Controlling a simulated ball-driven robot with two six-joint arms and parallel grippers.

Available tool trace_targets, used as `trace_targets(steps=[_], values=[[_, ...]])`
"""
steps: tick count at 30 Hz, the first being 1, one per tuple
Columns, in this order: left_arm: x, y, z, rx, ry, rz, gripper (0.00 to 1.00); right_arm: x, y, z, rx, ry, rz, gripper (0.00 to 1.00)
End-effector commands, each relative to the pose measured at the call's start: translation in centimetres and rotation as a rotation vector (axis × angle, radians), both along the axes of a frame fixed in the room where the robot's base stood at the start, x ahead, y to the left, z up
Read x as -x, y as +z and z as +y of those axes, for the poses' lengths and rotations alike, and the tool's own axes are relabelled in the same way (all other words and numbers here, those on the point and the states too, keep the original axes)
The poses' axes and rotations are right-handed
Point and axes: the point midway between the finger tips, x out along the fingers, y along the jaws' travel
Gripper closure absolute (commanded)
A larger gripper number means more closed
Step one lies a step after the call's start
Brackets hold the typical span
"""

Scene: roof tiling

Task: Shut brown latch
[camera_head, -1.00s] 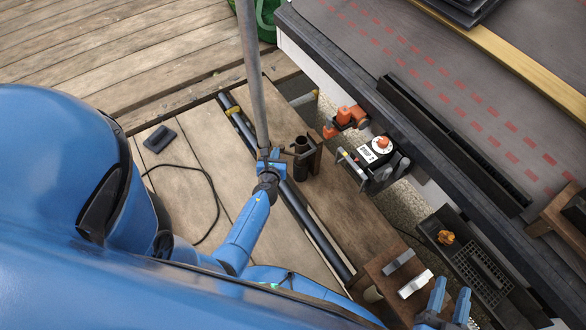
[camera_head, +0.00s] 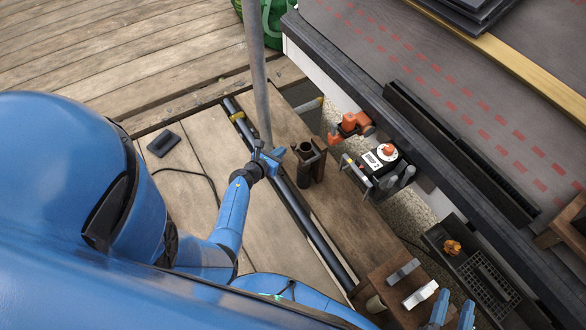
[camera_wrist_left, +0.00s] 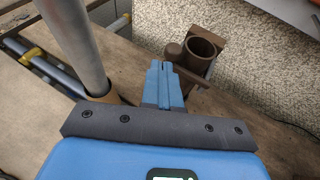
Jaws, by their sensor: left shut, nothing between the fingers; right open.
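The brown latch (camera_head: 309,161), an upright open tube with a side arm, stands on the wooden planks right of centre in the head view. In the left wrist view, its round tube (camera_wrist_left: 198,55) is ahead, and its bar with a rounded knob (camera_wrist_left: 173,51) lies in front of the tube. My left gripper (camera_head: 270,157) is shut and empty, just left of the latch; in the wrist view its tips (camera_wrist_left: 165,67) are close to the knob. Contact cannot be told. My right gripper (camera_head: 453,311) is open at the lower right, away from the latch.
A grey pole (camera_head: 259,85) rises just beside my left gripper. An orange clamp (camera_head: 350,125) and a black device with an orange knob (camera_head: 382,160) sit right of the latch, along the dark roof edge (camera_head: 360,85). A black tray (camera_head: 485,275) is at lower right.

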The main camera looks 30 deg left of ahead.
Motion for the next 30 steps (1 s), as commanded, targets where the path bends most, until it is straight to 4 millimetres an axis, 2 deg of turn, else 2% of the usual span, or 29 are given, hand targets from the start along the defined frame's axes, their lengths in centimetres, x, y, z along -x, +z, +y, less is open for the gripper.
trace_targets(steps=[13,30], values=[[-0.3,0.0,-1.5,0.0,0.0,0.0,1.0,0.0,0.1,0.0,0.0,0.0,0.0,0.57],[-0.3,0.1,-1.7,0.0,0.0,0.0,1.0,0.0,0.2,0.0,0.0,0.0,0.0,0.57]])
